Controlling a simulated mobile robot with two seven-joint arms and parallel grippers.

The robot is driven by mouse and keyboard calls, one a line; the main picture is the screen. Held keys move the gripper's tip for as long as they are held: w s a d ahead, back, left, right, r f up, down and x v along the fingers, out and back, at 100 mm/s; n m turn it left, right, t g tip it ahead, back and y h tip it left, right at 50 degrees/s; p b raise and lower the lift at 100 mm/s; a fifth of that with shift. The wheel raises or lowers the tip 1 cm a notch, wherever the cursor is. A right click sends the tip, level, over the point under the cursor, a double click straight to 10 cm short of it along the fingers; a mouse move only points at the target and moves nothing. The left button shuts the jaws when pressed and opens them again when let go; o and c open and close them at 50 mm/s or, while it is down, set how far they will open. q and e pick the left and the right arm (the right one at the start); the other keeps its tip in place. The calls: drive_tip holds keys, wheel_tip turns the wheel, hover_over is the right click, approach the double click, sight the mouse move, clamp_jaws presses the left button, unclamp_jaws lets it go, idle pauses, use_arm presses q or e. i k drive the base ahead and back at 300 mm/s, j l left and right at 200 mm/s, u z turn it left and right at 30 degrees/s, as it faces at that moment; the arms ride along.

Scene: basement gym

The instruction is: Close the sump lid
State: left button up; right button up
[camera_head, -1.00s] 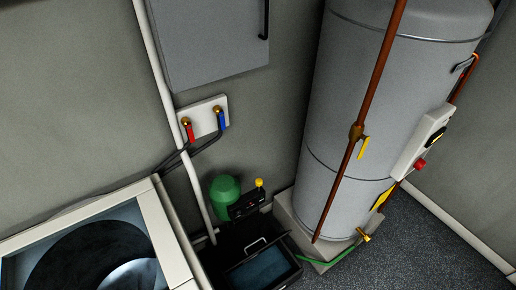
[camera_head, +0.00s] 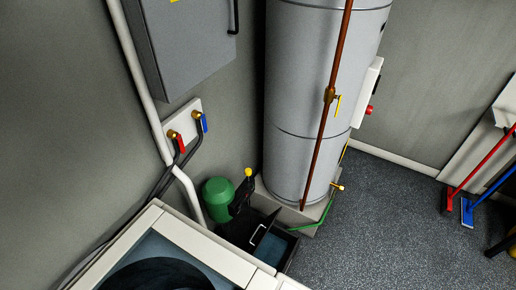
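The sump is a low black box (camera_head: 291,257) on the floor, between the white appliance and the tall tank. Bluish water or a bluish surface (camera_head: 270,249) shows inside its opening, so it looks open. A dark panel with a pale handle (camera_head: 258,235), which looks like the lid, stands at the opening's left side; its exact angle is hard to tell. A green pump-like unit (camera_head: 217,198) with a yellow knob (camera_head: 248,172) is just behind. The white appliance hides part of the sump's near side. Neither of my grippers is in view.
The white-framed appliance (camera_head: 200,243) with a dark round opening fills the near left. A grey tank (camera_head: 300,100) with a copper pipe (camera_head: 322,140) stands behind the sump. A green hose (camera_head: 322,215) lies by its base. Dark floor (camera_head: 380,225) is clear to the right; red and blue long-handled tools (camera_head: 467,210) stand beyond.

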sight(256, 240)
drive_tip(key=i+l+u, duration=0.25)
drive_tip(key=i+l, duration=0.15)
drive_tip(key=l, duration=0.2)
drive_tip(key=i+l+u, duration=0.2)
drive_tip(key=i+l, duration=0.15)
drive_tip(key=l, duration=0.3)
drive_tip(key=i+l+u, duration=0.15)
drive_tip(key=l, duration=0.2)
drive_tip(key=i+l+u, duration=0.1)
drive_tip(key=l, duration=0.25)
drive_tip(key=i+l+u, duration=0.15)
drive_tip(key=l, duration=0.25)
drive_tip(key=i+l+u, duration=0.1)
drive_tip(key=l, duration=0.25)
